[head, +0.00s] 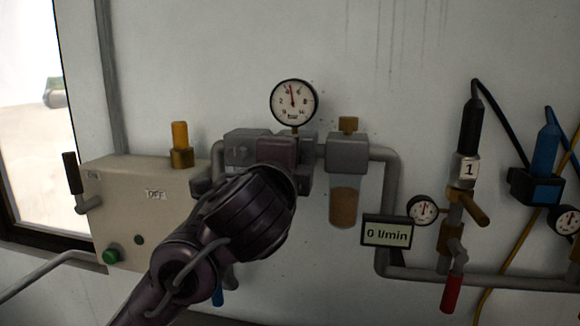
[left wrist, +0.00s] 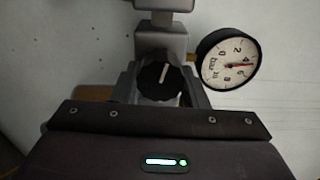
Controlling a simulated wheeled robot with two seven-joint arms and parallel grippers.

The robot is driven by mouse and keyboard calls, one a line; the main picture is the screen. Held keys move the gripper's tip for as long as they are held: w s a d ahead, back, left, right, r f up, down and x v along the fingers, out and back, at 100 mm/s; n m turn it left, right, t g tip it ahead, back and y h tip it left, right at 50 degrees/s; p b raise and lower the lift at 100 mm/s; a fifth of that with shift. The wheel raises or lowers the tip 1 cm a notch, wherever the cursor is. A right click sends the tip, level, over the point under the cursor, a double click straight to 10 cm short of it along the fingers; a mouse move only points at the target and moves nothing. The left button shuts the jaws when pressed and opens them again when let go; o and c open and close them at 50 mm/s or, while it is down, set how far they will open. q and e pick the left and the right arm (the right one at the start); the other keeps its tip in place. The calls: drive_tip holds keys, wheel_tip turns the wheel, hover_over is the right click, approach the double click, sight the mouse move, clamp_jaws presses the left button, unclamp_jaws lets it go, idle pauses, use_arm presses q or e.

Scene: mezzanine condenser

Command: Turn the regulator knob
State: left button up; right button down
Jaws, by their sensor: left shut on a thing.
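The regulator knob (left wrist: 160,82) is black with a white pointer line and shows in the left wrist view, between the fingers of my left gripper. In the head view the knob is hidden behind my left gripper (head: 290,168), which is at the grey regulator body under the round pressure gauge (head: 294,102). The gripper is shut on the knob. The gauge also shows in the left wrist view (left wrist: 230,62), turned sideways, its red needle near the 4. My right gripper is not in view.
A beige control box (head: 140,205) with a green button stands left of my arm. To the right are a filter bowl (head: 344,205), a display (head: 387,232) reading 0 l/min, grey pipes, and a black tool (head: 468,130) labelled 1. The wall above is clear.

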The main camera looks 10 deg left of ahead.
use_arm(q)
drive_tip(key=shift+f+n, duration=0.1)
drive_tip(key=shift+n, duration=0.2)
idle(0.4)
drive_tip(key=o, duration=1)
drive_tip(key=shift+c, duration=0.2)
drive_tip(key=s+b, duration=0.1)
drive_tip(key=s, duration=0.7)
